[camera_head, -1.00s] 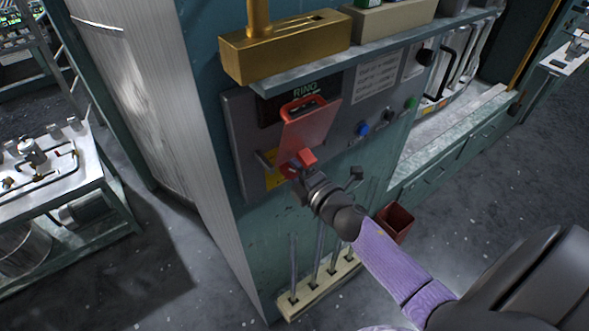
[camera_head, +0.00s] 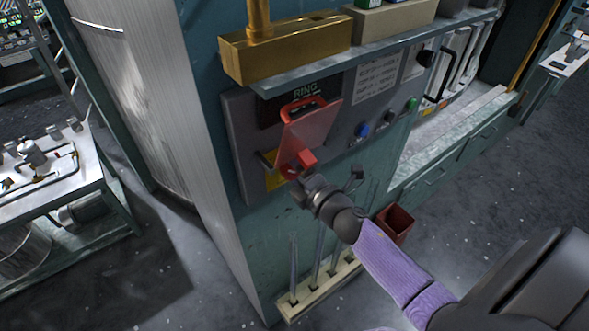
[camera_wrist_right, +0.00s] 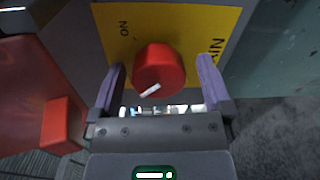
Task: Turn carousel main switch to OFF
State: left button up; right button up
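The main switch is a round red knob (camera_wrist_right: 158,70) on a yellow plate (camera_wrist_right: 185,22) in the right wrist view. A white mark on the knob points to the lower left of that view. "ON" lettering and part of "MAIN" show on the plate; no OFF label is readable. My right gripper (camera_wrist_right: 161,63) is open, one finger on each side of the knob, with a narrow gap to each. In the head view my right gripper (camera_head: 299,184) is at the yellow plate (camera_head: 272,180), below a raised translucent red cover (camera_head: 312,127). My left gripper is not in view.
The red cover also fills the left of the wrist view (camera_wrist_right: 30,95), close beside the gripper. On the grey panel (camera_head: 240,140) are blue (camera_head: 362,130) and green (camera_head: 411,104) buttons. A shelf with a brass block (camera_head: 285,50) overhangs it. A rod rack (camera_head: 315,292) stands below.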

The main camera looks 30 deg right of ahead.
jog(key=s+b, duration=0.1)
jog(key=s, duration=0.9)
jog(key=shift+d+r, duration=0.35)
jog(key=shift+d, duration=0.05)
